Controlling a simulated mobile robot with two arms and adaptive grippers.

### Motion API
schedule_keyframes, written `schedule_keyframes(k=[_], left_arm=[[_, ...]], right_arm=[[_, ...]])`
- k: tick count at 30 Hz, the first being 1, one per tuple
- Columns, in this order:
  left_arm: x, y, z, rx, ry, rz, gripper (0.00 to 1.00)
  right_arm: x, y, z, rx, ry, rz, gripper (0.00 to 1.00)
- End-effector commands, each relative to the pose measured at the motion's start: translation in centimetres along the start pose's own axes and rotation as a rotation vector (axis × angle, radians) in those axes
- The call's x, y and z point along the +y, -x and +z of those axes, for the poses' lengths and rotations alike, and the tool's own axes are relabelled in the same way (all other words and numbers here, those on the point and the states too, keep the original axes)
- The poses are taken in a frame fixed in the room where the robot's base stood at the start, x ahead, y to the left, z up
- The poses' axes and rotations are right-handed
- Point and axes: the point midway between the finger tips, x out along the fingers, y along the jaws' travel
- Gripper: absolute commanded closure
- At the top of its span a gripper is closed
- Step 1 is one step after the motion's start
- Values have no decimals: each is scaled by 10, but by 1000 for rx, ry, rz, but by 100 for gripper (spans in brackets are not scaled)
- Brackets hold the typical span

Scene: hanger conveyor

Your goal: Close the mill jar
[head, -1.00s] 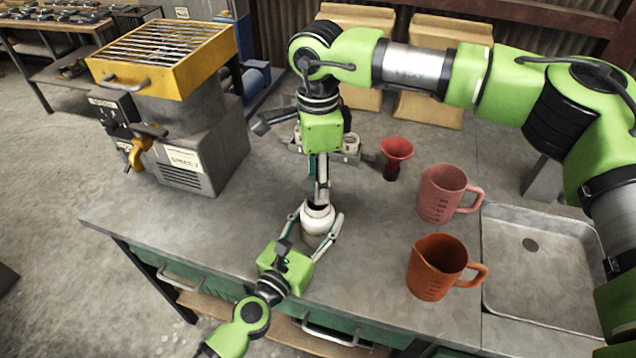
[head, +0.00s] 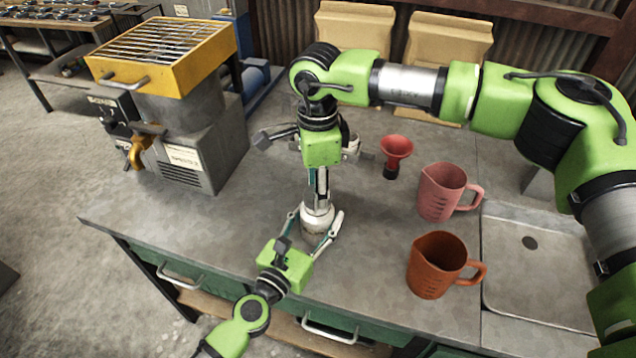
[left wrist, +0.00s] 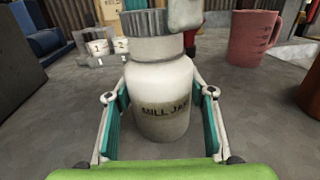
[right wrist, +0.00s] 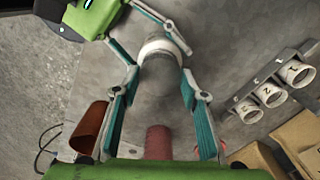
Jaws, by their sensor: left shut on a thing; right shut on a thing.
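The white mill jar (head: 316,224) stands upright near the front edge of the bench. My left gripper (head: 316,216) is shut around its body from the front; the "MILL JAR" label shows between the fingers in the left wrist view (left wrist: 163,108). A grey ribbed lid (left wrist: 144,22) sits at the jar's mouth, roughly level; I cannot tell whether it is screwed on. My right gripper (head: 318,199) points straight down from above and is shut on this lid. In the right wrist view the lid (right wrist: 160,78) is between its fingers and hides most of the jar.
A pink measuring jug (head: 440,193) and an orange jug (head: 434,266) stand to the right, before a metal tray (head: 535,270). A red funnel (head: 396,148) and a rack of small cups (head: 352,147) are behind. A yellow-topped machine (head: 165,55) is at left; bench left of the jar is clear.

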Motion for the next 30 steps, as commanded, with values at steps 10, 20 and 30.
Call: schedule_keyframes(k=[10, 20, 30], left_arm=[[0, 0, -1, 1, 0, 0, 89], [0, 0, -1, 1, 0, 0, 89], [0, 0, -1, 1, 0, 0, 89]], right_arm=[[0, 0, 0, -1, 0, -1, 79], [0, -3, 0, -1, 0, -1, 79], [0, -10, 0, -1, 0, -1, 79]])
